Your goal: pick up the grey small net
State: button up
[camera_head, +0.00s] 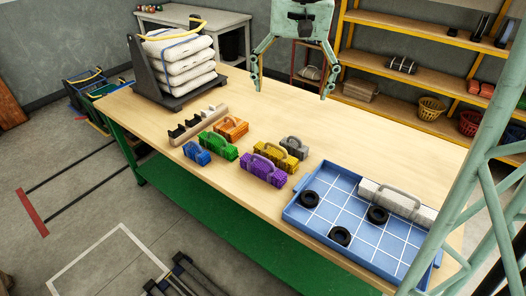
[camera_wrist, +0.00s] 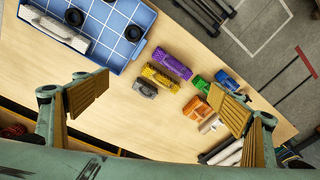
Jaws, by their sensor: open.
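The grey small net (camera_head: 294,147), a dark grey bundle with a handle, lies on the wooden table behind the yellow net (camera_head: 280,154). It also shows in the wrist view (camera_wrist: 146,89), between the two jaws in the picture but farther off, on the table below. My gripper (camera_head: 291,92) is open and empty above the far side of the table, apart from the net. In the wrist view my gripper's two padded fingers (camera_wrist: 160,104) are spread wide.
A purple net (camera_head: 263,171), orange net (camera_head: 231,128), green net (camera_head: 218,146) and blue net (camera_head: 197,153) lie nearby. A blue tray (camera_head: 340,187) at right holds black rings and a long light grey net (camera_head: 397,198). A rack of white sacks (camera_head: 180,62) stands at back left.

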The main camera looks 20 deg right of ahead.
jog(key=w+d+f+m+g, duration=0.1)
jog(key=w+d+f, duration=0.2)
jog(key=w+f, duration=0.25)
jog(key=w+d+f+m, duration=0.2)
jog(key=w+d+f, duration=0.25)
jog(key=w, duration=0.25)
jog(key=m+g+p, duration=0.1)
jog(key=m, duration=0.2)
send_over(294, 144)
notch_tip(294, 144, down, 17)
jog(key=shift+s, duration=0.15)
jog(key=shift+f, duration=0.15)
jog(key=shift+f, duration=4.15)
jog(key=shift+f+b, duration=0.35)
jog(key=shift+f, duration=2.25)
jog(key=c, duration=1)
